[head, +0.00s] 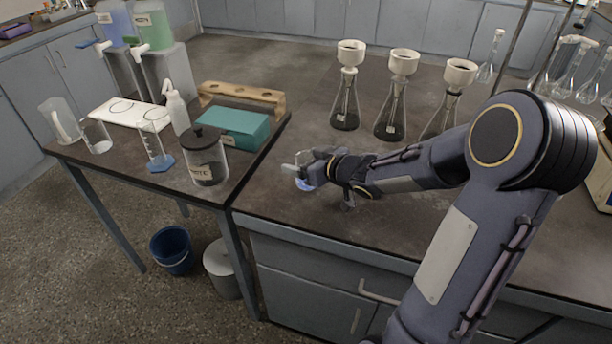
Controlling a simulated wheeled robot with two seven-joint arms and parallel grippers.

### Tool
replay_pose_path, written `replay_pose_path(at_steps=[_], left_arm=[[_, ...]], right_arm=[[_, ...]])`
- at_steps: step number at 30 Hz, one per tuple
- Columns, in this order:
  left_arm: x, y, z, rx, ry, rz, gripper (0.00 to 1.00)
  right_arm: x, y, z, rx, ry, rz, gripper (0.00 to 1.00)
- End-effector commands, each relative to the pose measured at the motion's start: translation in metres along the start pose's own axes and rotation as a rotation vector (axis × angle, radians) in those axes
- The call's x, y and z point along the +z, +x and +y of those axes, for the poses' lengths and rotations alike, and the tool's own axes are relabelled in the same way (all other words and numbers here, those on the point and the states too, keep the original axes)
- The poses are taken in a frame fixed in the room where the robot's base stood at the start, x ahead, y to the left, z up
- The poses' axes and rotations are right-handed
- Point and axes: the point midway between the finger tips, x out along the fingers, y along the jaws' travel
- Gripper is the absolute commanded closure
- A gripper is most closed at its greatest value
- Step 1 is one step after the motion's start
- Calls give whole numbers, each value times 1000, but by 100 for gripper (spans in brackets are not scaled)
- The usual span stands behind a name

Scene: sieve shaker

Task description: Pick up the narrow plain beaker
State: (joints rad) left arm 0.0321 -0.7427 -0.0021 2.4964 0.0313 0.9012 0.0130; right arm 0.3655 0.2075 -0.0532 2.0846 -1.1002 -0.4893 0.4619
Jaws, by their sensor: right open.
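A small clear beaker (97,137) without visible markings stands upright near the front left of the side table. A larger clear vessel (60,120) with a white curved part stands just left of it. I cannot tell for sure which of the two is the narrow plain beaker. My right gripper (296,174) is open over the near left part of the main bench, well to the right of both vessels. A small bluish patch shows at its fingers; I cannot tell what it is. My left gripper is out of view.
Right of the small beaker stand a measuring cylinder (154,142) with a blue foot, a wash bottle (177,110) and a lidded waste jar (207,162). A teal box (236,128) and wooden rack (242,95) are behind. Several flasks with funnels (346,95) stand on the bench.

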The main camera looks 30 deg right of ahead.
Motion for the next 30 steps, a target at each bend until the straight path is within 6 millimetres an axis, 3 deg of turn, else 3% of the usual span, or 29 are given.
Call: replay_pose_path(at_steps=[3,10,21,30], left_arm=[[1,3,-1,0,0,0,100],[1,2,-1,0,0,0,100],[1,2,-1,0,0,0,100],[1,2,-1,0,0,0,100]], right_arm=[[0,10,0,-1,1,1,25],[-1,10,0,0,1,1,25],[0,10,0,0,1,1,74],[-1,10,0,0,0,1,76]])
